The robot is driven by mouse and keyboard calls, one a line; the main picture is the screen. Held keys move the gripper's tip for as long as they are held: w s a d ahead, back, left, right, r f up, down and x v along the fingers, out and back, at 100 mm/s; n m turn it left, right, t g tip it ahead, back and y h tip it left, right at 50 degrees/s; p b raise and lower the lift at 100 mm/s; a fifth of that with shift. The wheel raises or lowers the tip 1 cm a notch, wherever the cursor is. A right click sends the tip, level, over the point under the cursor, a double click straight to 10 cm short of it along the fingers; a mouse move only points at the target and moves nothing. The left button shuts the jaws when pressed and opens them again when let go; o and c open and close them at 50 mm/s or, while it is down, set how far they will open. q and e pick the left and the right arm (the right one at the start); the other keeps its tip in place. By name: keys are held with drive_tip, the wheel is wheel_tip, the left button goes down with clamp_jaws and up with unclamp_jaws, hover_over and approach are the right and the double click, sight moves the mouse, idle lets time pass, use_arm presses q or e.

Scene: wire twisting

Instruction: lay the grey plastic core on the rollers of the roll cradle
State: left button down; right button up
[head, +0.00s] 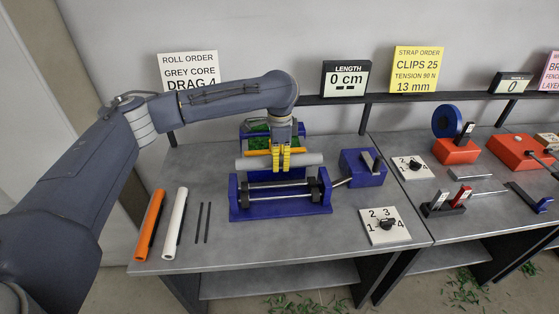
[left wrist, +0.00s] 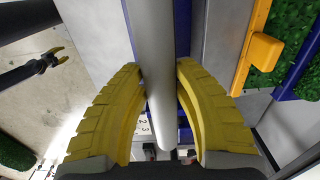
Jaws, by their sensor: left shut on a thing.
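The grey plastic core (head: 308,160) is held level above the roll cradle (head: 250,211), apart from its rollers (head: 270,190). My left gripper (head: 281,168) is shut on the core near its middle, with yellow fingers on both sides. In the left wrist view the core (left wrist: 155,75) runs between the fingertips of my left gripper (left wrist: 158,72).
An orange core (head: 150,225), a white core (head: 175,223) and two thin dark rods (head: 202,222) lie at the left. A blue stand with green and an orange bar (head: 257,152) is behind the cradle. A numbered dial (head: 385,225) sits at the right front.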

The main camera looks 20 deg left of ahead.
idle(0.3)
use_arm(q)
drive_tip(key=shift+f, duration=5.25)
drive_tip(key=c, duration=1)
unclamp_jaws()
drive_tip(key=shift+r, duration=0.1)
wheel_tip(320, 180, up, 12)
drive_tip(key=shift+f, duration=0.1)
